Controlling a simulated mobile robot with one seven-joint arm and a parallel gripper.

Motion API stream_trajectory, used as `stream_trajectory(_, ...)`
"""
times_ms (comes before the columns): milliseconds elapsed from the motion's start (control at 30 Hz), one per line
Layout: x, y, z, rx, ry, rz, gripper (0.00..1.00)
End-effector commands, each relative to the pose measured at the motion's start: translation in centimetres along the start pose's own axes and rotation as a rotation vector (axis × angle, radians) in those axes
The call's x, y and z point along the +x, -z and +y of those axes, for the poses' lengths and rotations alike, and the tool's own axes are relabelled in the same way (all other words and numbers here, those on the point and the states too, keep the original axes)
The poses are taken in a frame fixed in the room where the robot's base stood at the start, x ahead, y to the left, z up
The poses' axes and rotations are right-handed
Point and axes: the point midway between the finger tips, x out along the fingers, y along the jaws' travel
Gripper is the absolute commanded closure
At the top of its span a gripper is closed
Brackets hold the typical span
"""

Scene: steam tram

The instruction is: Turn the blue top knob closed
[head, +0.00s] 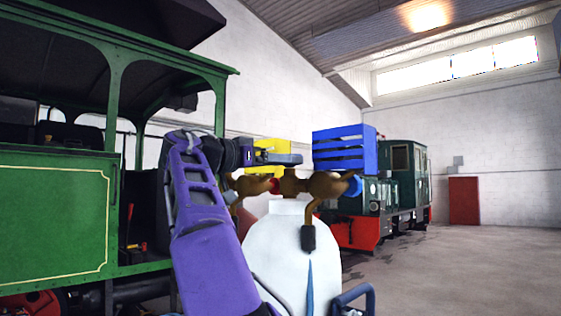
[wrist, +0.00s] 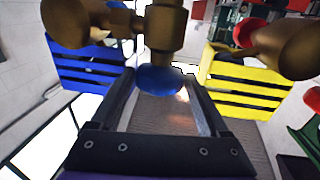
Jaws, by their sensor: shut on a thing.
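A brass valve assembly (head: 290,184) stands on top of a white tank (head: 288,245). In the wrist view, the blue top knob (wrist: 160,80) sits at the end of a brass stem, between the two fingers of my gripper (wrist: 163,74). My gripper is shut on this knob. In the head view, my gripper (head: 285,159) reaches in from the left just above the brass, and its fingers hide most or all of the top knob.
A blue crate (head: 340,148) and a yellow crate (head: 270,147) stand behind the tank. A green steam tram (head: 55,215) fills the left side. A dark green locomotive (head: 405,180) is at the back. The floor at the right is clear.

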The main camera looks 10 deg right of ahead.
Motion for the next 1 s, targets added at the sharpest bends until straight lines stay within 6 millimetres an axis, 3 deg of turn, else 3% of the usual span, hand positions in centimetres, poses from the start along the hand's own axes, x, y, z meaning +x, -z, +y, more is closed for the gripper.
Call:
stream_trajectory(300,0.02,0.19,0.04,0.0,0.001,0.004,0.77)
stream_trajectory(333,0.02,0.2,0.04,0.0,0.001,0.004,0.16)
stream_trajectory(367,0.02,0.19,0.03,0.0,0.001,0.004,0.1)
stream_trajectory(1000,0.21,0.03,0.18,0.0,0.0,0.001,0.08)
